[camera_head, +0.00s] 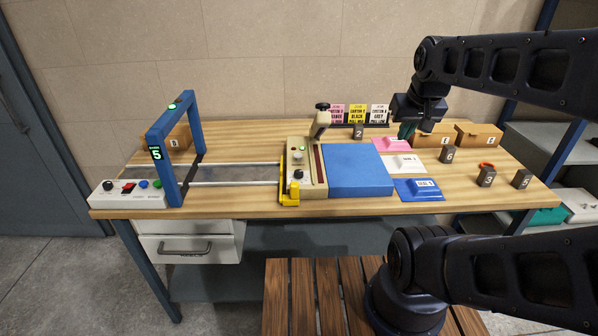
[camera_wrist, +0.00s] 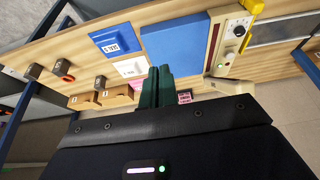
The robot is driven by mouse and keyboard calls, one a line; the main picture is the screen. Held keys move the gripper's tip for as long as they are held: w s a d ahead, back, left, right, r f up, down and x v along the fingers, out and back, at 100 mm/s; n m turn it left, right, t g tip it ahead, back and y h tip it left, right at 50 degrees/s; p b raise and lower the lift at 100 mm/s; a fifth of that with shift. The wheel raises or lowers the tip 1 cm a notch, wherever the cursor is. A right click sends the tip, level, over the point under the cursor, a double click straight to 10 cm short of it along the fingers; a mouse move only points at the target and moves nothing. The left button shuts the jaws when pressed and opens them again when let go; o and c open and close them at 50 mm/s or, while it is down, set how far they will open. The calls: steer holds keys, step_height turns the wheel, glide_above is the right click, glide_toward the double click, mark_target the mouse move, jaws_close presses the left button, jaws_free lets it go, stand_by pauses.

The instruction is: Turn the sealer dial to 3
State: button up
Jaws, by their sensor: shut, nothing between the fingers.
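The beige sealer (camera_head: 309,188) stands mid-table, with a raised lever arm at its back. Its panel carries a small black dial (camera_head: 298,174) near the front and a lit green light (camera_head: 301,148) behind it. The wrist view shows the black dial (camera_wrist: 240,31) at upper right, with a pale mark on it; the number it points to is too small to read. My gripper (camera_head: 405,132) is shut and empty, its dark green fingers above the pink packet at the table's right, well apart from the sealer. The fingers (camera_wrist: 157,84) also show close up in the wrist view.
A blue pad (camera_head: 358,172) adjoins the sealer's right side. Pink (camera_head: 390,145), white (camera_head: 403,164) and blue (camera_head: 418,188) packets lie beyond it. Cardboard boxes (camera_head: 478,134) and numbered dark blocks stand at right. A blue frame (camera_head: 158,155) arches over the left end, beside a control box (camera_head: 128,194).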

steer(key=o, duration=0.3)
steer(key=shift+r, duration=0.15)
steer(key=o, duration=0.7)
step_height(320, 180, up, 5)
steer(key=shift+r, duration=0.1)
steer(key=n+g, duration=0.5)
steer(key=n, duration=0.9)
glide_above(299, 171)
step_height(299, 171, down, 29)
steer(key=shift+s+r, duration=0.1)
steer(key=shift+m, duration=0.3)
steer(key=c, duration=1)
